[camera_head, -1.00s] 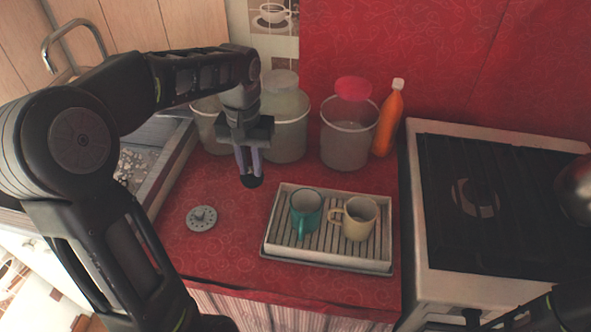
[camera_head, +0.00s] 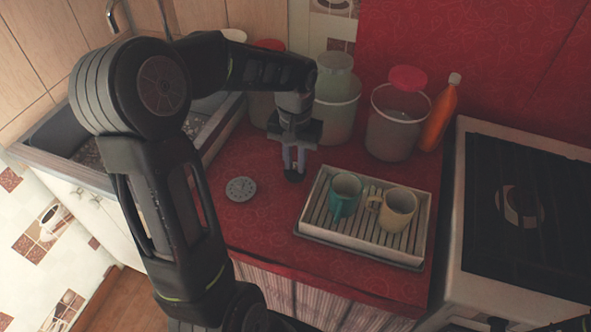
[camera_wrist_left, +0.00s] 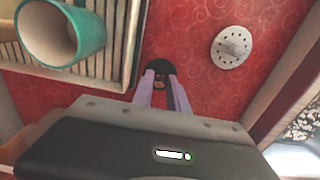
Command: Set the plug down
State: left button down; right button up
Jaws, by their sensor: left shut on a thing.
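The plug (camera_head: 294,174) is a small black round piece. My left gripper (camera_head: 294,165) is shut on it and points down over the red counter, between the grey perforated disc and the tray. In the left wrist view the plug (camera_wrist_left: 159,70) shows at the tips of the fingers (camera_wrist_left: 160,85), with red cloth around it. Whether its underside touches the counter I cannot tell. My right gripper is not in view.
A grey perforated disc (camera_head: 240,189) lies on the counter left of the plug. A ribbed tray (camera_head: 318,228) with a teal mug (camera_head: 344,195) and a cream mug (camera_head: 397,210) stands to the right. Bins (camera_head: 393,130) and an orange bottle (camera_head: 438,118) stand behind. Bare cloth lies in front.

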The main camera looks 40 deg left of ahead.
aim_at(295, 165)
pick_arm(q)
jog(key=shift+f, duration=0.1)
jog(key=shift+f, duration=1.75)
jog(key=shift+f, duration=0.2)
jog(key=c, duration=1.3)
grip_release()
jog(key=shift+r, duration=0.1)
notch_tip(295, 165, up, 12)
jog(key=shift+r, duration=0.1)
jog(key=shift+o, duration=0.5)
